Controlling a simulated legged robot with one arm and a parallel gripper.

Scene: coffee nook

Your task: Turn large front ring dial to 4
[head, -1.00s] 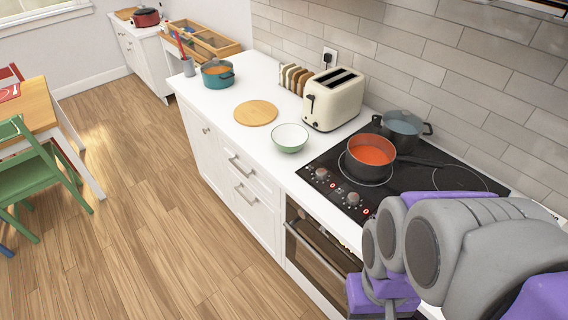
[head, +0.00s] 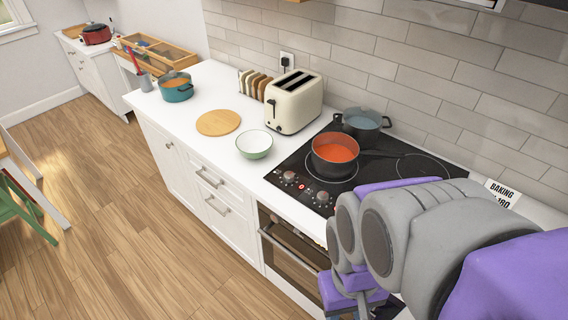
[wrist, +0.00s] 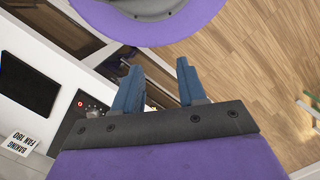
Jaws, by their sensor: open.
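The black hob (head: 410,168) has dark round dials along its front edge. One dial (head: 289,176) is at the front left corner and another dial (head: 322,196) is to its right, with red lights beside them. Any further dials are hidden behind my arm. The dial markings are too small to read. An orange-red pot (head: 335,154) sits on the front ring. In the wrist view my gripper (wrist: 157,84) is open, with two blue fingers apart and nothing between them. The hob corner with a red light (wrist: 80,103) shows left of the fingers. My gripper touches no dial.
A grey-blue pot (head: 362,122) stands behind the orange-red one. A toaster (head: 294,104), green bowl (head: 254,144) and round board (head: 218,122) are on the counter. An oven (head: 290,248) is below the hob. A baking sign (head: 502,193) stands at right.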

